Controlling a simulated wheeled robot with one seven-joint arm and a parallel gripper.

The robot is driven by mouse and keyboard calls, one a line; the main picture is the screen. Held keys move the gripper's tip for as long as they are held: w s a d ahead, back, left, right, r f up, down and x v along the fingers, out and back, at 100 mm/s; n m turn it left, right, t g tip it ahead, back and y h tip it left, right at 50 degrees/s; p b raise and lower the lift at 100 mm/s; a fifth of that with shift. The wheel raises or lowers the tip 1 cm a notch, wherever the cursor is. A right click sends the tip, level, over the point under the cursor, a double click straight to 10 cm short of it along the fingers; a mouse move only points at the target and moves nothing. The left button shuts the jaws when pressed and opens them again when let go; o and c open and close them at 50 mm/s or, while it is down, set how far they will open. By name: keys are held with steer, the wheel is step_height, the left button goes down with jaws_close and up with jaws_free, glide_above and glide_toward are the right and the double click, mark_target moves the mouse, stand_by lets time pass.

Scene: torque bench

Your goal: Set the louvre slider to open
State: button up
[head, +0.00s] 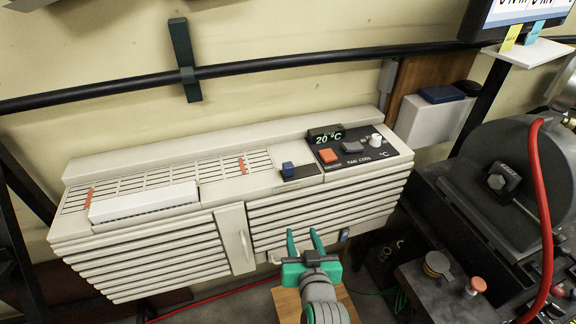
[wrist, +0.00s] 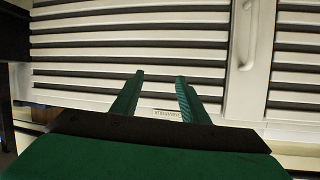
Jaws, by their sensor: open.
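The louvre slider appears to be the blue knob (head: 288,169) on a short dark track (head: 303,172) on top of the cream heater unit (head: 128,262). The knob sits at the left end of its track. A small label is below it, too small to read. My gripper (head: 304,236) is open and empty in front of the slatted front, below and slightly right of the knob. In the wrist view, my two green fingers (wrist: 159,77) are apart with nothing between them, facing the slats (wrist: 110,50). The knob is not visible there.
A control panel (head: 370,160) with a red button, a grey switch, a white knob and a 20 °C display is right of the slider. A narrow door (head: 236,238) with a handle is left of my gripper. Dark machinery with a red hose (head: 543,200) stands at the right.

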steer(key=w+r+n+y, duration=0.1)
steer(key=w+r, duration=0.3)
steer(key=r, duration=0.4)
steer(key=n+g+y, duration=0.1)
steer(key=n, duration=0.1)
glide_toward(288, 165)
steer(key=x, duration=1)
steer(key=shift+w+f, duration=0.1)
jaws_close()
